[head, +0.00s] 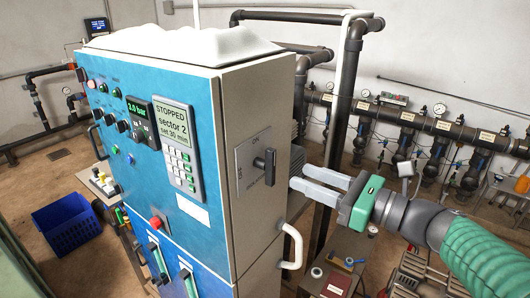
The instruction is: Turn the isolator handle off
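The isolator handle (268,163) is a black rotary handle on a grey plate (250,175) on the side face of the blue and grey control cabinet (230,135). It stands roughly upright, in line with the ON mark above it; an OFF mark shows at the plate's left. My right gripper (298,174), with a green body and two pale grey fingers, is to the right of the handle and apart from it. Its fingers point left toward the cabinet, spread with a gap and nothing between them. My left gripper is out of view.
A white bar handle (293,246) sticks out from the cabinet below the plate. Dark pipes (345,85) rise behind my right gripper, and a valve manifold (430,125) runs along the back wall. A blue crate (67,224) stands on the floor at left.

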